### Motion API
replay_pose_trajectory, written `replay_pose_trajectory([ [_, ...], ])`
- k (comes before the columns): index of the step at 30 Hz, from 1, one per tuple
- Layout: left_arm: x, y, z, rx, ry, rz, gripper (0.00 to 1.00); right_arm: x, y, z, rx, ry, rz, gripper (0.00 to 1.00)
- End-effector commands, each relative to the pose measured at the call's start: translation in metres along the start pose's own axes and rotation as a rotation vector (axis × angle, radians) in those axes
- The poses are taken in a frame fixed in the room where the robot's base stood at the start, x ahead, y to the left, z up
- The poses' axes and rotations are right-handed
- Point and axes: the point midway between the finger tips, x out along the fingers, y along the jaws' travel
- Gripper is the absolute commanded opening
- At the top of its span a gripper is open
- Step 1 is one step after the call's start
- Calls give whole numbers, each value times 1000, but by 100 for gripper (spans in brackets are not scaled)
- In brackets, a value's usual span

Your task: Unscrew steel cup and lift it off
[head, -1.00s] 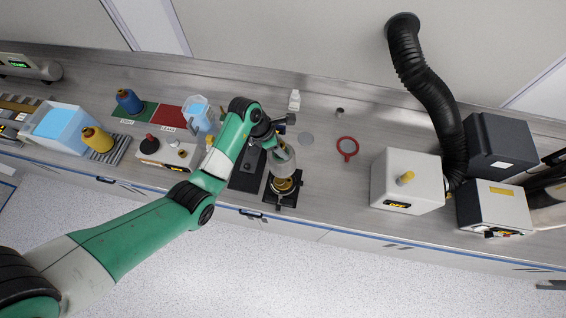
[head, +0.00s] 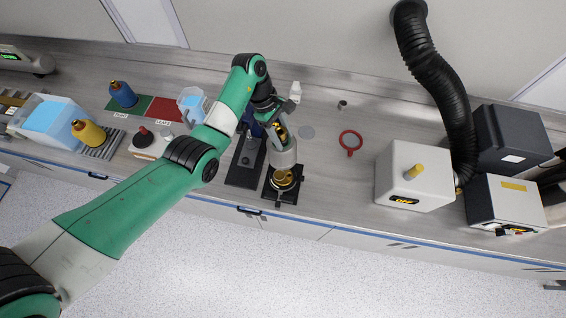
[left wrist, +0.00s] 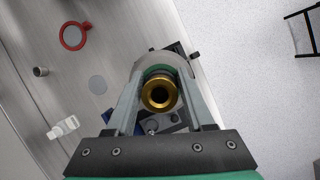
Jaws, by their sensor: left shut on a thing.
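The steel cup (head: 284,155) is a grey cylinder above a brass ring (head: 284,178) on a black stand (head: 285,195) near the bench's front edge. The join between cup and brass ring is too small to judge. My right gripper is not in view.
A second black stand (head: 246,160) is close left of the cup. A red ring (head: 351,141) and a small metal cup (head: 342,105) lie to the right. A white box (head: 412,175) stands farther right. The bench between ring and cup is mostly clear.

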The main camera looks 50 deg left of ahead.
Motion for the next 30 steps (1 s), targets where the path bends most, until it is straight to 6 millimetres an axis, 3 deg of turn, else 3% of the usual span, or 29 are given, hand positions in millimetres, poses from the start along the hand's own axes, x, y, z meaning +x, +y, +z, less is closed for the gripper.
replay_pose_trajectory([
  [1, 4, 2, -1, 31, 1, -9, 0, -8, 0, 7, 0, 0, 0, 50],
  [8, 0, 1, 0, 79, 1, -29, 0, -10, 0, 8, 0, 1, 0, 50],
  [21, 5, 3, 0, 419, 4, -171, 0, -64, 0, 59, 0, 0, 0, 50],
  [30, 2, 2, 1, 474, 5, -195, 0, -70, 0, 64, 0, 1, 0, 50],
])
